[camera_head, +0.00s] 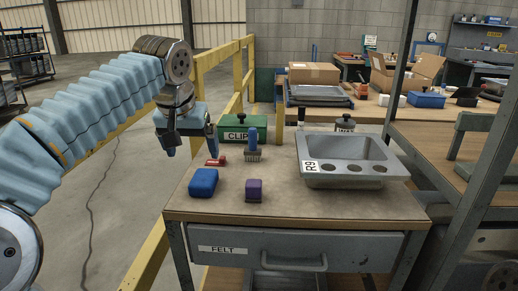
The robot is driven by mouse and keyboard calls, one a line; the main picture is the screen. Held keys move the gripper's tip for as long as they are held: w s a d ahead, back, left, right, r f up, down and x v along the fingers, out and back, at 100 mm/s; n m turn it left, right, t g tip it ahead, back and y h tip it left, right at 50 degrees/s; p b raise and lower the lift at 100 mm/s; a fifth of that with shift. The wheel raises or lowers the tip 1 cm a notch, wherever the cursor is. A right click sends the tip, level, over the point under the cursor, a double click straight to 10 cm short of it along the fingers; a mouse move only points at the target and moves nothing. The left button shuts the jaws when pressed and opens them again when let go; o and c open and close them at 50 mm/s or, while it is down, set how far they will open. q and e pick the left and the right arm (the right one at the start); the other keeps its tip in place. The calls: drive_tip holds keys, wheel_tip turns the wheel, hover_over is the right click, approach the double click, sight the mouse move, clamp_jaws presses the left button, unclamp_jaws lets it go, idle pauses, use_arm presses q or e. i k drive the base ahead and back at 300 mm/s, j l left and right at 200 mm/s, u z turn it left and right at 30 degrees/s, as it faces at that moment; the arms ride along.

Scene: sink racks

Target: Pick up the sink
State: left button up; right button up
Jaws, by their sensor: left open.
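A grey metal sink (350,160) with a white label reading "R9" and dark round holes along its front side rests on the right part of a wooden-topped workbench (270,205). My left gripper (190,149) is open and empty, fingers pointing down, above the bench's back left edge. It is well to the left of the sink and apart from it. My right gripper does not show.
A blue block (203,182), a purple block (254,190), a brush (253,146), a small red item (215,161) and a green "CLIP" box (243,131) lie between gripper and sink. A yellow railing (155,255) runs left of the bench. Shelving (470,150) stands close on the right.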

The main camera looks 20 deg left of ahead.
sight(343, 165)
drive_tip(key=i+l+z, duration=0.2)
drive_tip(key=l, duration=0.2)
drive_tip(key=i+l+z, duration=0.2)
drive_tip(key=l, duration=0.25)
drive_tip(key=i+l+z, duration=0.2)
drive_tip(key=l, duration=0.2)
drive_tip(key=k, duration=0.1)
